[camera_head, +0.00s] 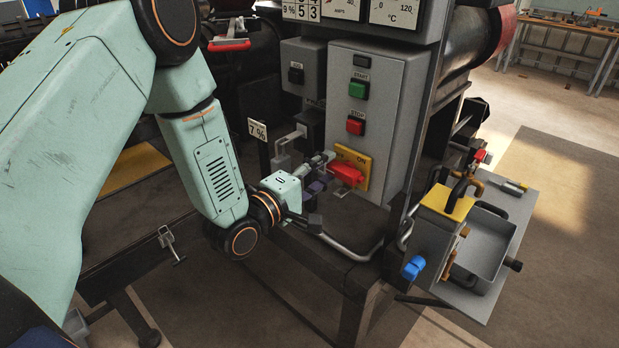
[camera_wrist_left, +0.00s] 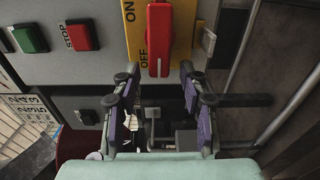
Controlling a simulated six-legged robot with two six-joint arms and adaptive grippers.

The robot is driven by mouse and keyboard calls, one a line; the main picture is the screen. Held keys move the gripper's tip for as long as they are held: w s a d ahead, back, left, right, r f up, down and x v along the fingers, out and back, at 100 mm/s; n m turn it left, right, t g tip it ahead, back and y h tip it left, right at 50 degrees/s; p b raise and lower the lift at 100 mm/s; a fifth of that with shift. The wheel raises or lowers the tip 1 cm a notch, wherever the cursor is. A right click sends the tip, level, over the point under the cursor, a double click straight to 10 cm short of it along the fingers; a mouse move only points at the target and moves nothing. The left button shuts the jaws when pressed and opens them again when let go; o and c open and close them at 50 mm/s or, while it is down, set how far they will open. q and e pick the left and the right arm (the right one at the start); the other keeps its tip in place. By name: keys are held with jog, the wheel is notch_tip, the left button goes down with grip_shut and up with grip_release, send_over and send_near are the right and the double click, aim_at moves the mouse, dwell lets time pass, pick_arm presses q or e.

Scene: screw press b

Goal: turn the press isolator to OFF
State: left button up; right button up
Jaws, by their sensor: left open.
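The press isolator is a yellow plate (camera_head: 351,160) with a red handle (camera_head: 347,173), low on the grey control panel. In the left wrist view the red handle (camera_wrist_left: 159,40) lies along the yellow plate (camera_wrist_left: 183,35), beside the ON and OFF lettering. My left gripper (camera_head: 325,171) is just in front of the isolator in the head view. In the left wrist view its open fingers (camera_wrist_left: 160,74) stand to either side of the handle's near end, with gaps visible; contact cannot be told. My right gripper is not in view.
Above the isolator are a green START button (camera_head: 358,89) and a red STOP button (camera_head: 355,125). A bent metal bar (camera_head: 347,250) runs below the gripper. A grey tray (camera_head: 478,252) and a yellow-topped fixture (camera_head: 446,202) stand at the right.

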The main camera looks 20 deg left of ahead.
pick_arm(q)
jog(key=v, duration=1.1)
jog(key=shift+s, duration=0.25)
jog(key=shift+a, duration=0.1)
dwell(1.9)
